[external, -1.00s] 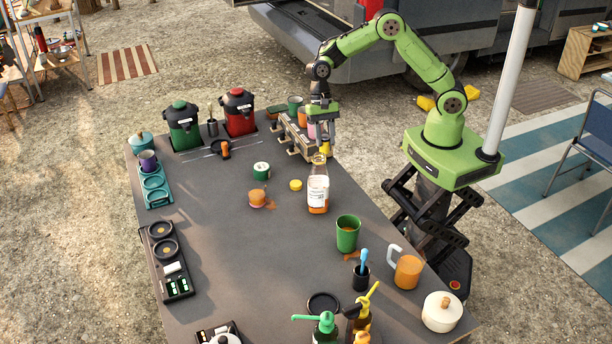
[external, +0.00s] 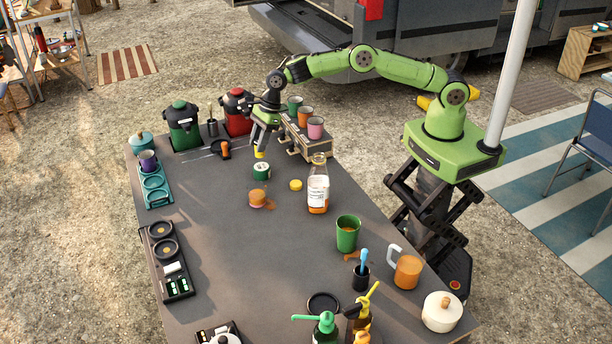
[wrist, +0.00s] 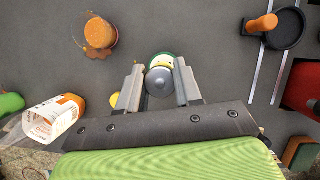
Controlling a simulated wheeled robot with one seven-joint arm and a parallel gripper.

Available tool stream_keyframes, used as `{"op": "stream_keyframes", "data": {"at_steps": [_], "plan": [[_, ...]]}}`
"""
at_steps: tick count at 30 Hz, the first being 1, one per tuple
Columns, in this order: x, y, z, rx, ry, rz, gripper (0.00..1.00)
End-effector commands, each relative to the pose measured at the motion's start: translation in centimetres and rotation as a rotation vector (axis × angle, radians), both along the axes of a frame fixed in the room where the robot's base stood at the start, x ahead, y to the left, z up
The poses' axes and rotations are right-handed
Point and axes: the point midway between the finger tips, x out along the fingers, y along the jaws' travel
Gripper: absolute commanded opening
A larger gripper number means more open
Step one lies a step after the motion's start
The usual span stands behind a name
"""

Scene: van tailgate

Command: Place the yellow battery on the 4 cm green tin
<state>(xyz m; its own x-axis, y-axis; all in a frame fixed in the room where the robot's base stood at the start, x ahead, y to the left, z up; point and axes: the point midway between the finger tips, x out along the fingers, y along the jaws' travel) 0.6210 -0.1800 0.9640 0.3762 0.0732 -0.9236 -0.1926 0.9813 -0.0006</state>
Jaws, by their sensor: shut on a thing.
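My gripper (external: 262,146) is shut on the yellow battery (external: 260,153) and points down near the far end of the table. The battery hangs roughly upright below the fingers. The green tin (external: 261,172), short with a pale label, stands on the table just below it; a small gap seems to show between them. In the wrist view my gripper (wrist: 160,86) has the battery's grey round end (wrist: 159,82) between its fingers. The tin (wrist: 168,57) shows partly behind the battery, most of it hidden.
A glass bottle with a white label (external: 318,188), a yellow lid (external: 296,185) and an orange-topped tin (external: 257,198) stand nearby. A rack with cups (external: 303,140) is right of my gripper. Red (external: 237,112) and green (external: 183,125) canisters stand at the back left.

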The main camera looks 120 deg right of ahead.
Motion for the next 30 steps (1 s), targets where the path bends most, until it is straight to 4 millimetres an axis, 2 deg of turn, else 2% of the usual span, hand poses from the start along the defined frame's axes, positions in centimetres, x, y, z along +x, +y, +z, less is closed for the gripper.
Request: {"op": "stream_keyframes", "data": {"at_steps": [3, 6, 17, 18, 21, 22, 30], "plan": [[-0.1, 0.0, -2.5, 0.001, 0.005, 0.000, 0.00], [-0.1, 0.0, -4.2, 0.001, 0.002, 0.002, 0.00], [0.0, 0.0, -4.8, 0.001, -0.001, 0.001, 0.00], [0.0, 0.0, -4.7, 0.000, 0.000, 0.002, 0.40], [0.0, 0.0, -4.6, 0.000, 0.000, 0.002, 0.56], [0.0, 0.0, -4.6, 0.000, 0.000, 0.002, 0.60], [0.0, 0.0, -4.5, 0.000, 0.000, 0.002, 0.60]]}}
